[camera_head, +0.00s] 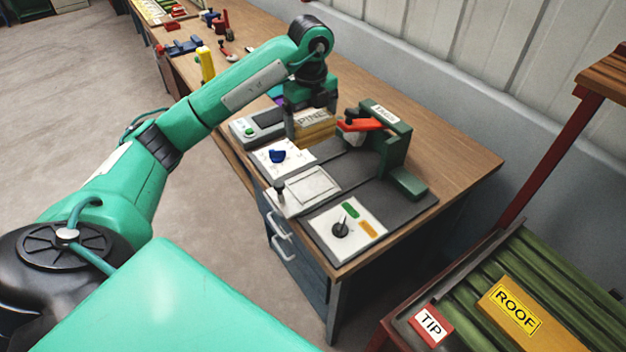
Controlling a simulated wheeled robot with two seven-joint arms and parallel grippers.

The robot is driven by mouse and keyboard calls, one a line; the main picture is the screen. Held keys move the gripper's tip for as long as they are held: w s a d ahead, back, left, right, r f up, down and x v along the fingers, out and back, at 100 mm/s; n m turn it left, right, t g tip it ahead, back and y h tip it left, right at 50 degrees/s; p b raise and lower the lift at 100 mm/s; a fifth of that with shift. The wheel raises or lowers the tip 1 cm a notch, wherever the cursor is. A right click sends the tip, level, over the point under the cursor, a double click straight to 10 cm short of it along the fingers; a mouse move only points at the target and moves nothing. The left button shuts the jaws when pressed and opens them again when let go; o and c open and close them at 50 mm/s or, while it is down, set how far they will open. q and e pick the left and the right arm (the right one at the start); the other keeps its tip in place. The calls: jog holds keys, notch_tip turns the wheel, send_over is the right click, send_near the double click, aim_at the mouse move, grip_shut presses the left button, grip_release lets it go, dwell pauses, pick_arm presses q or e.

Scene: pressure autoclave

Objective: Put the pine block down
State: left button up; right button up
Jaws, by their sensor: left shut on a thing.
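The pine block (316,127) is a light wooden piece marked "PINE". My left gripper (309,138) points down and is shut on it above the dark panel on the workbench, beside a red-handled clamp (359,125). The gripper's fingers cover part of the block. I cannot tell whether the block's underside touches anything. My right gripper is not in view.
A slatted rack (463,306) with "ROOF" and "TIP" blocks stands at lower right. Bare bench lies right of the panel.

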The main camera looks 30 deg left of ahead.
aim_at(311, 134)
pick_arm(q)
notch_tip(311, 134, down, 4)
jog(key=shift+p, duration=0.45)
notch_tip(311, 134, down, 9)
jog(key=shift+p, duration=0.95)
notch_tip(311, 134, down, 4)
jog(key=shift+p, duration=0.55)
jog(key=shift+f, duration=0.25)
jog(key=o, duration=0.8)
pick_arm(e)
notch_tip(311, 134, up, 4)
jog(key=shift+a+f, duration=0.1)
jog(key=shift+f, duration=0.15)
